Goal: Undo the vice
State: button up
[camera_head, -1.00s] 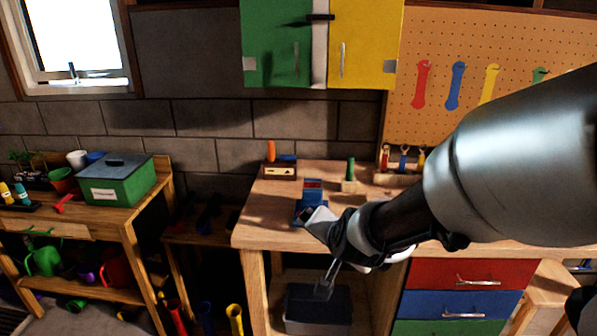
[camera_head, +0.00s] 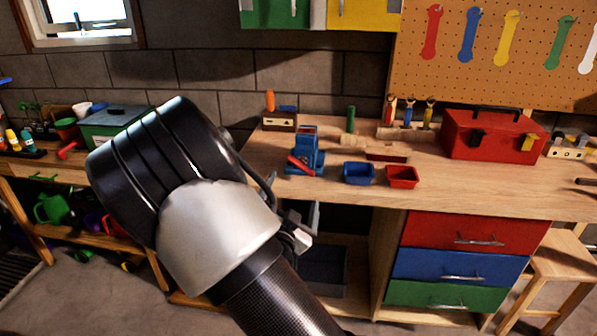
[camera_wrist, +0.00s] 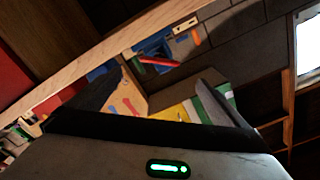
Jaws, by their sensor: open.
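The blue vice (camera_head: 309,152) stands on the workbench near its front left edge, with a red handle (camera_head: 300,165) slanting across its front. In the wrist view the vice (camera_wrist: 150,47) and its red handle (camera_wrist: 158,61) show beyond the fingers, toward the top. My gripper (camera_wrist: 158,92) is open and empty, its two dark fingers spread apart. It is clear of the vice, in front of and below the bench top in the head view. My arm hides most of the gripper there.
A blue bin (camera_head: 359,173) and a red bin (camera_head: 402,176) sit right of the vice on the workbench (camera_head: 480,188). A red toolbox (camera_head: 490,134) stands further right. A wooden block with an orange-handled tool (camera_head: 279,122) is behind the vice. A stool (camera_head: 556,262) stands at right.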

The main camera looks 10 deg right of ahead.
aim_at(300, 168)
jog(key=x, duration=1.2)
jog(key=shift+w, duration=0.25)
jog(key=shift+b, duration=0.3)
jog(key=c, duration=1)
